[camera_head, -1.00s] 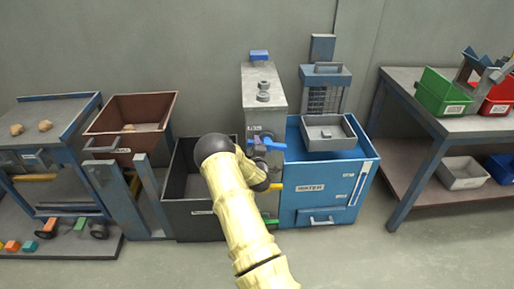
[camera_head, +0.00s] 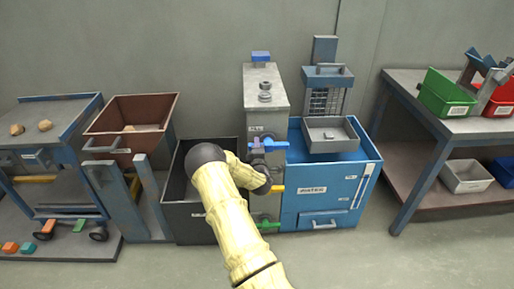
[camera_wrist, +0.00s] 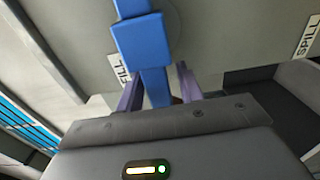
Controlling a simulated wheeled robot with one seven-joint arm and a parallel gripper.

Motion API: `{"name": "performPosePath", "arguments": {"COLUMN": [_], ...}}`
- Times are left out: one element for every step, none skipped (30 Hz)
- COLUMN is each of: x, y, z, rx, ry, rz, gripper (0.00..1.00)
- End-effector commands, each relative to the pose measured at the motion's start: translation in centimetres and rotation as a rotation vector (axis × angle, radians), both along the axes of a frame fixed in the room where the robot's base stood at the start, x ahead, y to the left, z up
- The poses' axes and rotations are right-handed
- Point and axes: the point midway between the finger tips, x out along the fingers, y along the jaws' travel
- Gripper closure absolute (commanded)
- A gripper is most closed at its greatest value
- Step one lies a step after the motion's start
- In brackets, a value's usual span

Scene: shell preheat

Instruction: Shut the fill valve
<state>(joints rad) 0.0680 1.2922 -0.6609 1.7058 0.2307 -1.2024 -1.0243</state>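The fill valve's blue handle (camera_wrist: 140,42) fills the upper middle of the wrist view, above the front of my gripper. A "FILL" label (camera_wrist: 120,70) is on the panel just left of it. My gripper (camera_wrist: 160,88) has its two purple-grey fingers on either side of the handle's lower arm. The fingers stand apart, with a narrow gap showing at the right finger; contact on the left is unclear. In the head view the blue handle (camera_head: 274,146) is on the front of the grey column (camera_head: 268,100), and my arm partly hides the area below it.
A yellow handle (camera_head: 277,190) and a green one (camera_head: 268,225) sit lower on the column. A blue cabinet (camera_head: 340,205) stands to its right and a dark open bin (camera_head: 190,222) to its left.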

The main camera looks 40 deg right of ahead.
Motion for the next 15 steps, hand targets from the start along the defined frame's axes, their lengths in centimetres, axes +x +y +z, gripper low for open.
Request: {"name": "performPosePath", "arguments": {"x": [0.01,0.0,0.01,0.02,0.02,0.01,0.02,0.01,-0.01,-0.05,-0.14,-0.29,-0.43,-0.6,-0.88], "y": [0.0,-0.01,-0.02,-0.03,-0.03,-0.04,-0.04,-0.04,-0.04,-0.01,0.03,0.11,0.2,0.32,0.53], "z": [0.02,0.04,0.06,0.07,0.08,0.1,0.11,0.11,0.12,0.12,0.12,0.1,0.1,0.11,0.12], "rx": [0.0,0.0,0.0,0.001,0.001,0.001,0.001,0.0,0.001,0.001,0.002,0.001,0.002,0.002,0.002], "ry": [-0.001,-0.001,-0.001,-0.003,-0.003,-0.003,-0.003,-0.004,-0.004,-0.004,-0.003,-0.003,-0.002,-0.002,-0.003], "rz": [0.0,0.0,0.0,-0.001,-0.001,-0.001,-0.001,-0.001,-0.001,-0.001,-0.001,-0.002,-0.002,-0.002,-0.001], "gripper": [0.56,0.56,0.56,0.56,0.56,0.56,0.56,0.56,0.56,0.56,0.56,0.56,0.56,0.56,0.56]}}
